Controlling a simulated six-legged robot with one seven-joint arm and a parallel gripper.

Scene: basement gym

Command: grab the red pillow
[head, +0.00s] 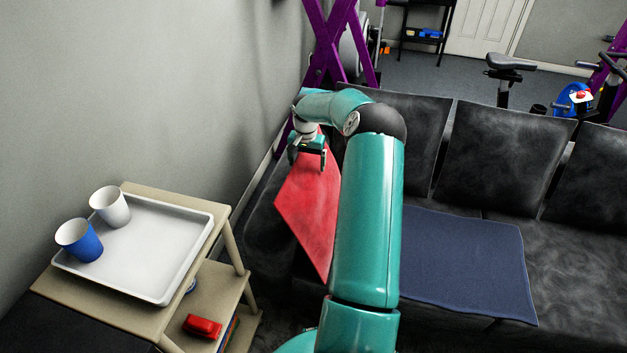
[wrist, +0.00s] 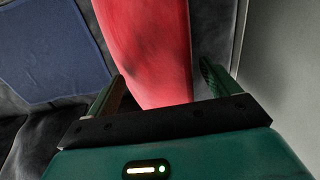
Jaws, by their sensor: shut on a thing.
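The red pillow (head: 308,203) stands tilted at the left end of the black sofa, partly hidden behind my arm in the head view. My gripper (head: 308,155) is at the pillow's upper edge, with its fingers on either side of it. In the wrist view the pillow (wrist: 148,55) runs up between the two fingers of my gripper (wrist: 160,88), and they are shut on it. The lower right part of the pillow is hidden by my arm in the head view.
The black sofa (head: 490,165) holds a blue mat (head: 465,265) on its seat. At the left, a beige side table (head: 222,222) bears a white tray (head: 150,262) with a white cup (head: 110,207) and a blue cup (head: 79,241). A grey wall (head: 130,80) is close on the left.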

